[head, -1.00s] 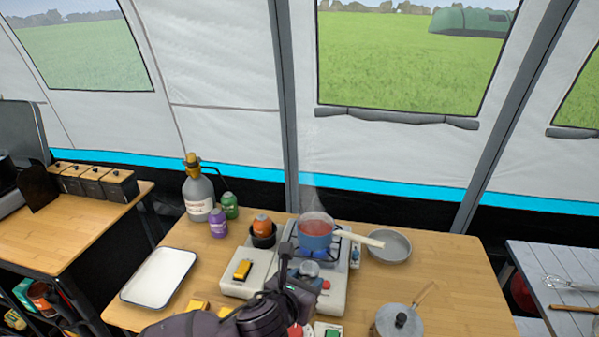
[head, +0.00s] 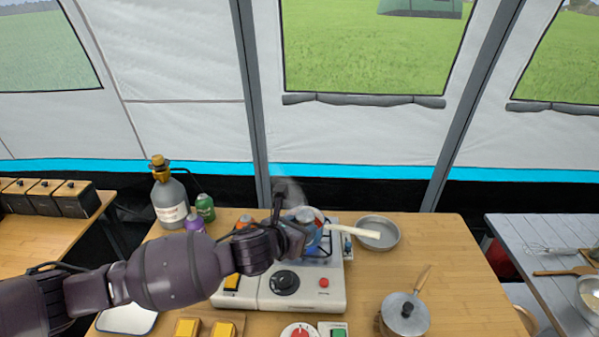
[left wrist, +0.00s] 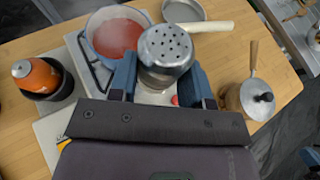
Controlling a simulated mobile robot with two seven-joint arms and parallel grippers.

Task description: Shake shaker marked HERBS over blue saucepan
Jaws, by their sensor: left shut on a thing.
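My left gripper (head: 296,226) is shut on a silver shaker, with its blue fingers (left wrist: 162,84) on either side in the left wrist view. The shaker's perforated metal top (left wrist: 166,48) faces the wrist camera. Its label is hidden, so I cannot read any marking. The blue saucepan (left wrist: 98,58) with red liquid is on the stove, just left of and partly behind the shaker top in that view. In the head view my gripper hides much of the saucepan (head: 316,241), and its pale handle (head: 352,231) points right.
Steam rises near the saucepan. A grey pan (head: 378,232) and a lidded pot (head: 404,314) stand to the right. An orange-topped item sits in a black bowl (left wrist: 48,90). Green (head: 205,208) and purple (head: 195,224) containers and a grey bottle (head: 170,200) stand at the left.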

